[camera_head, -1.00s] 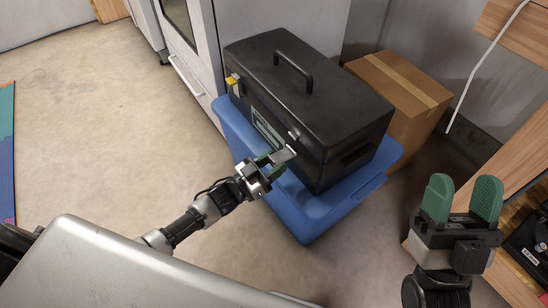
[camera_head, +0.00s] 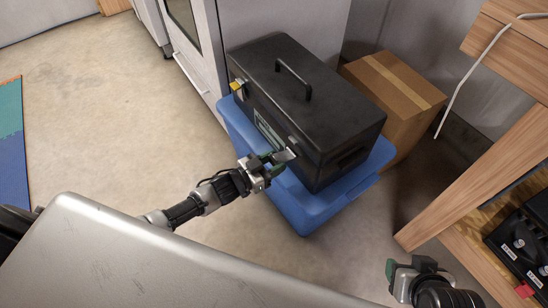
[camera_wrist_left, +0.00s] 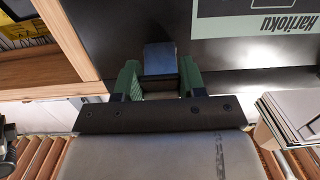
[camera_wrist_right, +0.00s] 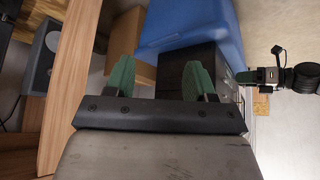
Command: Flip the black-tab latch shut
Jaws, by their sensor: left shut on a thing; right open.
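A black toolbox (camera_head: 300,95) with a top handle stands on a blue bin, lid down. Its front has two latches: one with a yellow tab (camera_head: 237,86) at the left, and one with a grey-looking tab (camera_head: 285,155) at the right, tilted out from the front. My left gripper (camera_head: 272,163) is at this right latch. In the left wrist view the flat tab (camera_wrist_left: 160,56) stands between the fingers of my left gripper (camera_wrist_left: 159,80), shut on it. My right gripper (camera_wrist_right: 160,82) is open and empty, low at the right, away from the toolbox.
The blue bin (camera_head: 305,210) sticks out below the toolbox front. A cardboard box (camera_head: 395,90) stands behind it, and a white appliance (camera_head: 200,60) to the left. A wooden shelf (camera_head: 490,190) is at the right.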

